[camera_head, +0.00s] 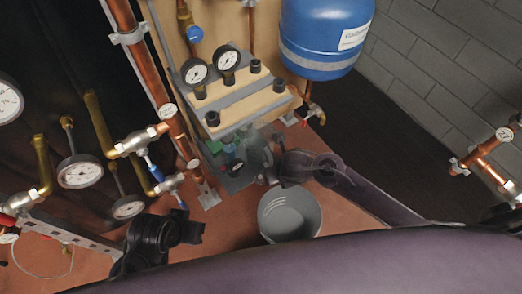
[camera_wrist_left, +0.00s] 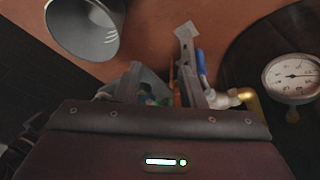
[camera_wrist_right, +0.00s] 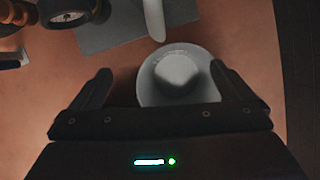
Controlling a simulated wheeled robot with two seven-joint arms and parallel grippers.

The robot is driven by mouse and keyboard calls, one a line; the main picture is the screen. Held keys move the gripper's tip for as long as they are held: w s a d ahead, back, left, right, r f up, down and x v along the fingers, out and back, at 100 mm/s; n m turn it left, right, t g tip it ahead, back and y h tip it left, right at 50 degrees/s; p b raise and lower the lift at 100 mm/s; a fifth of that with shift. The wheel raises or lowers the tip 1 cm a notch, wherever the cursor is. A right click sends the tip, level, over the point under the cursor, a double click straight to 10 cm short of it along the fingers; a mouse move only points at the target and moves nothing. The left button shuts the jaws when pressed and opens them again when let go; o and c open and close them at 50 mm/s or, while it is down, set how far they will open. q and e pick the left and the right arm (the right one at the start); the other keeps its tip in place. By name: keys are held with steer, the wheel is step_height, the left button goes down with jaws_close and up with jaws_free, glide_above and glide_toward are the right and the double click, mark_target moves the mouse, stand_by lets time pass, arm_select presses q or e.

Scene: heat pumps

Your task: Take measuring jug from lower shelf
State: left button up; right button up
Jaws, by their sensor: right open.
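A translucent grey shape that looks like the measuring jug (camera_head: 258,152) stands at the right end of the grey lower shelf (camera_head: 235,182), below the gauge board. My right gripper (camera_head: 271,162) is open, close to the jug's right side; I cannot tell whether they touch. In the right wrist view the right fingers (camera_wrist_right: 162,85) are apart with nothing gripped, and a pale upright piece, perhaps part of the jug, shows beyond them. My left gripper (camera_head: 198,232) hangs low at the left. Its fingers (camera_wrist_left: 160,78) are apart and empty in the left wrist view.
A grey bucket (camera_head: 305,215) stands on the reddish floor below my right gripper. Copper pipes (camera_head: 150,80) and gauges (camera_head: 80,172) crowd the left. Small green and blue items sit on the shelf.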

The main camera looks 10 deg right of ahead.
mark_target(269, 152)
steer(key=w, duration=0.2)
steer(key=w+a, duration=0.1)
steer(key=w, duration=0.2)
steer(key=w+b, duration=0.1)
steer(key=w, duration=0.1)
steer(key=shift+w+a, duration=0.15)
steer(key=shift+w, duration=0.05)
steer(key=w, duration=0.1)
steer(key=w+b, duration=0.1)
steer(key=w, duration=0.1)
steer(key=w+a+f, duration=0.1)
steer(key=w, duration=0.1)
steer(key=shift+f+b, duration=0.1)
steer(key=shift+b, duration=0.25)
steer(key=c, duration=0.7)
arm_select(q)
steer(key=d, duration=0.1)
steer(key=d+t+h, duration=0.1)
steer(key=w+d, duration=0.1)
steer(key=shift+w+d+f+m+t, duration=0.1)
steer(key=shift+f+m+t, duration=0.2)
steer(key=shift+t, duration=0.1)
steer(key=shift+r, duration=0.1)
